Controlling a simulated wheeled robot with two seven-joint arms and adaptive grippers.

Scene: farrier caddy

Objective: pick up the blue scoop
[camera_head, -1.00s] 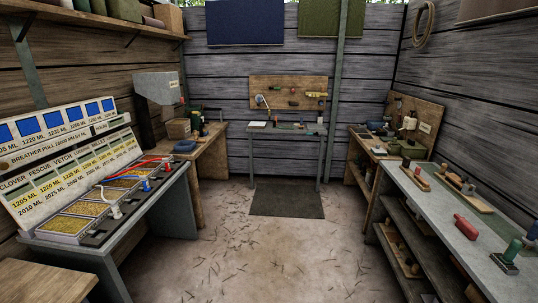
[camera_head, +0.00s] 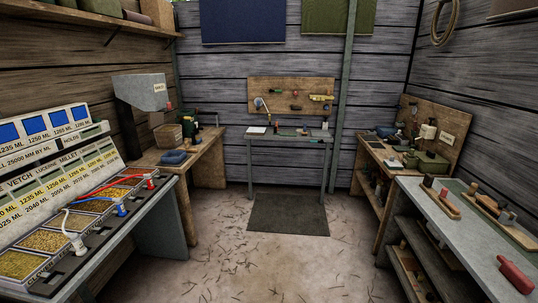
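A small blue item (camera_head: 121,208), which looks like a scoop or its grip, is at the front edge of the grain trays on the left bench. It sits between a similar white item (camera_head: 78,246) and a red one (camera_head: 150,182). Thin cords or handles in matching colours run from these items back across the trays; their exact shape is too small to tell. Another blue object (camera_head: 173,157), low and rounded, lies on the wooden table behind; I cannot tell what it is. Neither of my grippers is in view.
The left bench (camera_head: 150,222) has a sloping label panel (camera_head: 50,180) behind its trays. A wooden table (camera_head: 205,150), a small back table (camera_head: 290,139) and a grey right bench (camera_head: 432,205) line the walls. The floor between is open, with a dark mat (camera_head: 288,214).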

